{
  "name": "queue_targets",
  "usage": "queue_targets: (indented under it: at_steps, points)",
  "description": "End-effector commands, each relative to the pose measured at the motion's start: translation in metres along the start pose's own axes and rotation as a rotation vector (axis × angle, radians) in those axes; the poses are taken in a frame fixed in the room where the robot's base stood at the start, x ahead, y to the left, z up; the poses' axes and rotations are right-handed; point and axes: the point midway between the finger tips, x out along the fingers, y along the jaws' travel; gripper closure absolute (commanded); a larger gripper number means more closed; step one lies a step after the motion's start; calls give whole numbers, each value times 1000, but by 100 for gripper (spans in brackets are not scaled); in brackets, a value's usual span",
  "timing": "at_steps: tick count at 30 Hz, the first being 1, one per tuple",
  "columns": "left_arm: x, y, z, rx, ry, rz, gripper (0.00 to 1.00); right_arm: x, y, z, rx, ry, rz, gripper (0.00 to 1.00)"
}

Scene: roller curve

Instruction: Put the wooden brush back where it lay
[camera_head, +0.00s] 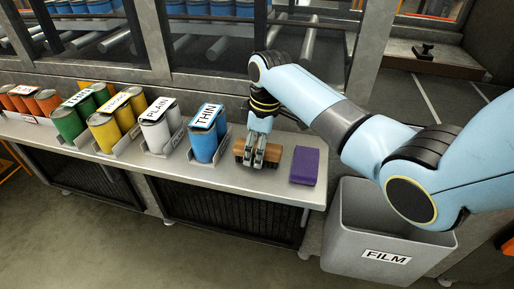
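The wooden brush (239,146) is a brown block at the right part of the grey shelf (222,179), between the blue cans and a purple block. I cannot tell whether it rests on the shelf or hangs just above it. My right gripper (256,163) points down at the brush's middle and hides that part. Its fingers are against or just in front of the brush; whether they are shut on it is not clear. My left gripper is not in view.
The purple block (304,165) lies close to the brush's right. Blue cans (205,145) labelled THIN stand in a holder to its left, with white PLAIN cans (156,136) beyond. A grey FILM bin (345,235) stands below the shelf's right end.

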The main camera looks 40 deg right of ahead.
Motion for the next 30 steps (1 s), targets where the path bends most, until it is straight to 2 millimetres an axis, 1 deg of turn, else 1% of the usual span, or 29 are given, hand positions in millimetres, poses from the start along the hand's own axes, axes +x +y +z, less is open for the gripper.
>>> queue_targets:
  at_steps: [1, 3, 11, 14, 17, 24, 27, 30]
  points:
    - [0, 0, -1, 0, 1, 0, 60, 0, 0, 0, 0, 0, 0, 37]
    - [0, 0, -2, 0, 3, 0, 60, 0, 0, 0, 0, 0, 0, 31]
    - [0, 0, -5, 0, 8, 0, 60, -1, 0, 0, 0, 0, 0, 31]
    - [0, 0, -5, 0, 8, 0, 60, -10, 1, 0, 0, 1, 2, 31]
    - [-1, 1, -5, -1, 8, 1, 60, -26, 1, -1, -1, 2, 3, 31]
    - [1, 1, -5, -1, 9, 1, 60, -81, 1, 0, -1, 2, 4, 31]
    - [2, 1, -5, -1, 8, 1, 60, -100, 1, -1, -1, 3, 3, 31]
    - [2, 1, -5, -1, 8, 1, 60, -113, 1, -1, 0, 1, 2, 31]
